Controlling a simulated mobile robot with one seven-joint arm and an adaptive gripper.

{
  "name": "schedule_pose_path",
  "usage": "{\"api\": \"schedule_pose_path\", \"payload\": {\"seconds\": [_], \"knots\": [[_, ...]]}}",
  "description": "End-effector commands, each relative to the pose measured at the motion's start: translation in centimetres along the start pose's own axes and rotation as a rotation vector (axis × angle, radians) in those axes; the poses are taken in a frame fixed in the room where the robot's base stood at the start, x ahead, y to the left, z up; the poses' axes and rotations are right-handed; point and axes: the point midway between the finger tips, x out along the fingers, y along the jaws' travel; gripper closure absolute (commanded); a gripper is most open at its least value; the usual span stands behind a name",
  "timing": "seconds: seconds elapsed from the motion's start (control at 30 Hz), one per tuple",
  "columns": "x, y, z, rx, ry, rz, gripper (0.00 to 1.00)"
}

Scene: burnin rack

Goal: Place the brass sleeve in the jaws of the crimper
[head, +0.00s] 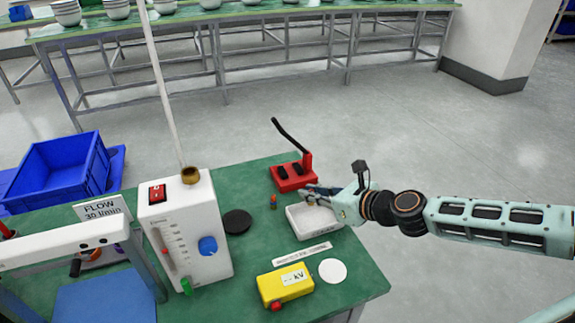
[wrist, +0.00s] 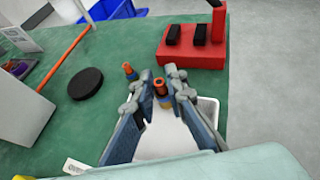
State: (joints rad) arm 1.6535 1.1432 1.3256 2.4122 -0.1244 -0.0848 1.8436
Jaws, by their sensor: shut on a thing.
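My gripper (wrist: 160,78) is shut on a small brass-coloured sleeve (wrist: 160,88), which shows upright between the fingertips with a blue band low on it. In the head view my gripper (head: 310,194) is over the far edge of the white tray, just in front of the crimper; the sleeve is too small to make out there. The red crimper (head: 293,178) has a raised black lever and stands at the far edge of the green table. In the wrist view the crimper (wrist: 190,50) shows two black blocks on its base, ahead and right of the fingertips, apart from the sleeve.
A similar small piece (wrist: 129,72) stands on the table left of the fingertips. The white tray (head: 330,229) lies under my gripper. A black disc (head: 237,221), flow meter (head: 192,235), yellow kV box (head: 286,287) and white disc (head: 333,271) are nearby. A blue crate (head: 60,175) is at left.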

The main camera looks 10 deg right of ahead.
Motion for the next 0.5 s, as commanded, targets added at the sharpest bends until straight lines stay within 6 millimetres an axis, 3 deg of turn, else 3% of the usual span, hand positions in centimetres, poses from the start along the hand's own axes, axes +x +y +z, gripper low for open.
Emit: {"api": "schedule_pose_path", "payload": {"seconds": [0.3, 0.5], "knots": [[5.8, -2.5, 2.6, -0.003, 0.0, 0.0, 1.0], [8.2, -3.7, 3.9, -0.001, -0.001, 0.0, 1.0]]}}
